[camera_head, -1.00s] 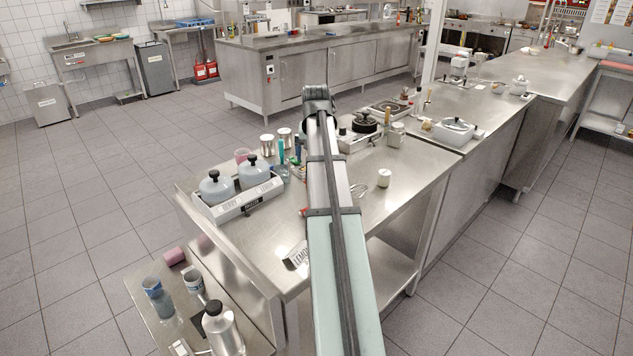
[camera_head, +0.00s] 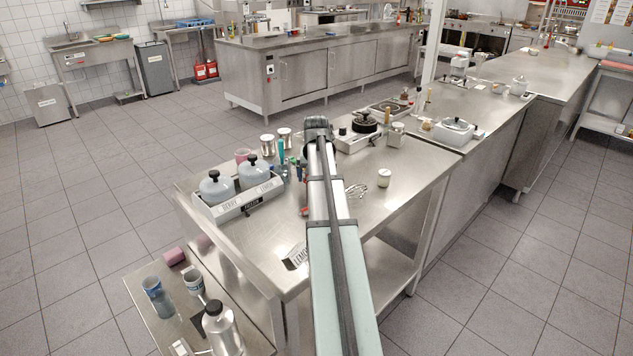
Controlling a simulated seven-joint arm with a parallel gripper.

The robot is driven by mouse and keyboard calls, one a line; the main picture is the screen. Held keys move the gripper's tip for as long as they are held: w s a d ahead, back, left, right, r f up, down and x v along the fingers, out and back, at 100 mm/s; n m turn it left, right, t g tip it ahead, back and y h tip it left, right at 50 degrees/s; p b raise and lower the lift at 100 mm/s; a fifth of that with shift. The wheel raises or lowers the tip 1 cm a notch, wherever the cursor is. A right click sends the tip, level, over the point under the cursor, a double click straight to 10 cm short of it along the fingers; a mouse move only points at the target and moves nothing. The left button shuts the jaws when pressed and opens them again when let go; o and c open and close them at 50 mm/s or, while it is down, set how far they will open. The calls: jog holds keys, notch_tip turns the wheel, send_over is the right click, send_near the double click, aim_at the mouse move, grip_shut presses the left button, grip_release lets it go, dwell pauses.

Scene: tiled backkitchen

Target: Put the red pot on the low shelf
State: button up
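No thing is plainly a red pot. A small pinkish-red pot or cup (camera_head: 242,155) stands on the steel table (camera_head: 400,190), behind the grey lidded pots. A dull pink-red cylinder (camera_head: 174,257) lies at the back of a low side shelf (camera_head: 150,318) at the lower left. A small red bit shows beside my arm on the table, too small to identify. Another low shelf (camera_head: 385,268) runs under the table. My arm reaches from the bottom centre over the table; its far joint hides what is behind it. I cannot make out my gripper's fingers.
Two grey lidded pots (camera_head: 216,188) sit in a labelled white tray at the table's left. A blue cup (camera_head: 158,297) and a metal bottle (camera_head: 221,328) stand on the side shelf. A whisk (camera_head: 357,190) and a white jar (camera_head: 384,177) lie right of my arm, where the tabletop is mostly clear.

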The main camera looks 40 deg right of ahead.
jog(key=shift+x, duration=0.95)
jog(key=c, duration=1.3)
jog(key=shift+r, duration=5)
